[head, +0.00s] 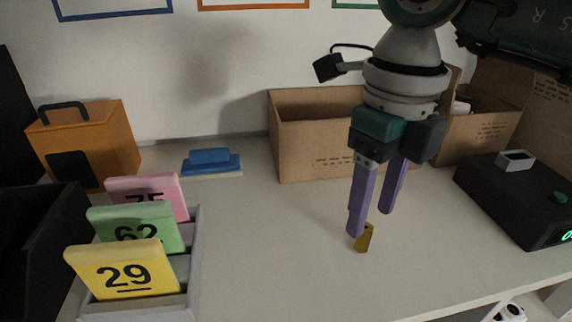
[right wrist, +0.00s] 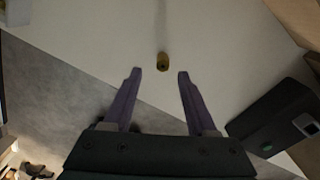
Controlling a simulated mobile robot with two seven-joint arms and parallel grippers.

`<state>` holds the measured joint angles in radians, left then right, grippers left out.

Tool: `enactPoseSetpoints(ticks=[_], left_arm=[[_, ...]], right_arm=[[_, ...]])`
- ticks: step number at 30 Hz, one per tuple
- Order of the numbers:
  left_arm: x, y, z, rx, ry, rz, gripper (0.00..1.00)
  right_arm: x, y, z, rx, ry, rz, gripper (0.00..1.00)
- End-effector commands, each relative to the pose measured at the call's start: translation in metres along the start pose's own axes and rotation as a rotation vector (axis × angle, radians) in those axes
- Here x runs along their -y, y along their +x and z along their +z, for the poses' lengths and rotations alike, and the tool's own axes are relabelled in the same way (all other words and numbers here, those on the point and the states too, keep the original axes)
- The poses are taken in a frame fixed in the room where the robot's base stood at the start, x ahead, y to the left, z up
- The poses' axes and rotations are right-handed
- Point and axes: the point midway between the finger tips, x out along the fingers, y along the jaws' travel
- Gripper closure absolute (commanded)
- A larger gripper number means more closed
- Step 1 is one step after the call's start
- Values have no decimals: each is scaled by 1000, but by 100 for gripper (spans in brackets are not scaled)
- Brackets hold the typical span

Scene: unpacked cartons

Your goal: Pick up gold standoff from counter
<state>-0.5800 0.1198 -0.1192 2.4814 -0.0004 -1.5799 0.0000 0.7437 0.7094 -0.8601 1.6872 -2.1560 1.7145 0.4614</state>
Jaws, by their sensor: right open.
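The gold standoff (head: 364,239) is a small brass-coloured post standing on the white counter (head: 270,250), towards its front edge. In the right wrist view the standoff (right wrist: 162,62) lies ahead of the fingertips, roughly between their lines and a little left of the middle of the gap. My right gripper (head: 370,222) is open and empty, with two purple fingers pointing down. In the head view one fingertip overlaps the top of the standoff; I cannot tell whether they touch. In the right wrist view the open fingers (right wrist: 160,72) are apart from it. My left gripper is not in view.
An open cardboard carton (head: 300,150) stands behind the gripper. A black device (head: 515,205) is at the right. A grey rack (head: 190,270) with numbered cards, an orange box (head: 110,140) and blue blocks (head: 210,160) are at the left. The middle counter is clear.

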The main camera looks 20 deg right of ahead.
Motion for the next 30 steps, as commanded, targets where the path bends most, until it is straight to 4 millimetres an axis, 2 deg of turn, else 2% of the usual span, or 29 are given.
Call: enactPoseSetpoints(ticks=[6,9,17,30], left_arm=[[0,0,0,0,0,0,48],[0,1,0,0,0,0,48],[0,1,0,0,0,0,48],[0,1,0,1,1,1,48]], right_arm=[[3,34,6,-4,0,2,43],[3,44,6,-2,-1,2,43],[3,46,6,0,-2,1,43],[3,45,7,0,-1,1,92]])
